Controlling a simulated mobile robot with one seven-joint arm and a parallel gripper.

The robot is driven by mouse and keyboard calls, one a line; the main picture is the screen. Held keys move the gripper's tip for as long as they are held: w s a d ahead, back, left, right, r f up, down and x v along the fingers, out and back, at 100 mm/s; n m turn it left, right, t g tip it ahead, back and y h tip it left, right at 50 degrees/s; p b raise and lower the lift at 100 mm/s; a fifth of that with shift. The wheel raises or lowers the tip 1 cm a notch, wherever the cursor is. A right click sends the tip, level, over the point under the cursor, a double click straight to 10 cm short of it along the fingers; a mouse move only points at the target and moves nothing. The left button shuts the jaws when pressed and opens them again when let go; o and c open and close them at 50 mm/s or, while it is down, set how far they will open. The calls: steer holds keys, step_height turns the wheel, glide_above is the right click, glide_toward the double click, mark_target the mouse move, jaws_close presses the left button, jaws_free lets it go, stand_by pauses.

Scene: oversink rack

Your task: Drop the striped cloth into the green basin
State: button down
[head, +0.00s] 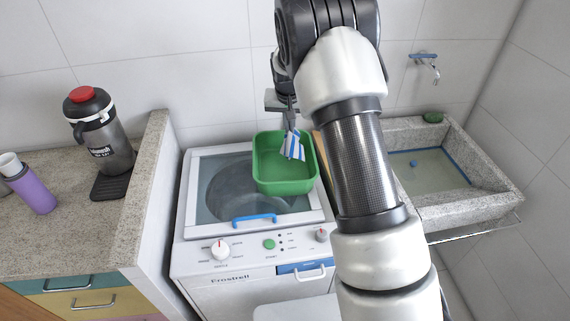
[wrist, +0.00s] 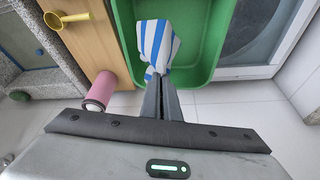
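The striped cloth (head: 293,146), blue and white, hangs from my gripper (head: 289,124) over the green basin (head: 283,186). In the wrist view the cloth (wrist: 158,45) is pinched at the tips of the two fingers of my gripper (wrist: 160,82), which are close together. The green basin (wrist: 196,72) lies behind and around the cloth in that view. The basin stands on the right part of the washing machine's top. Its visible floor is bare. I cannot tell exactly how high the cloth is above it.
The washing machine (head: 223,240) has a glass lid. A stone sink (head: 465,207) is at the right. In the wrist view a pink cylinder (wrist: 99,91) and a yellow cup (wrist: 54,20) are by a wooden board (wrist: 93,45). A counter with a dark jug (head: 103,140) is at left.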

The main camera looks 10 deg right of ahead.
step_height(320, 180, down, 6)
steer(key=b, duration=0.2)
steer(key=shift+r+b, duration=0.1)
steer(key=shift+b, duration=0.25)
steer(key=c, duration=0.6)
jaws_free()
steer(key=shift+c, duration=0.2)
step_height(320, 180, up, 6)
steer(key=s+g+p, duration=0.1)
steer(key=g+p, duration=0.1)
steer(key=p, duration=0.4)
steer(key=shift+s+a+y, duration=0.15)
steer(key=shift+a+y, duration=0.05)
steer(key=shift+y, duration=0.1)
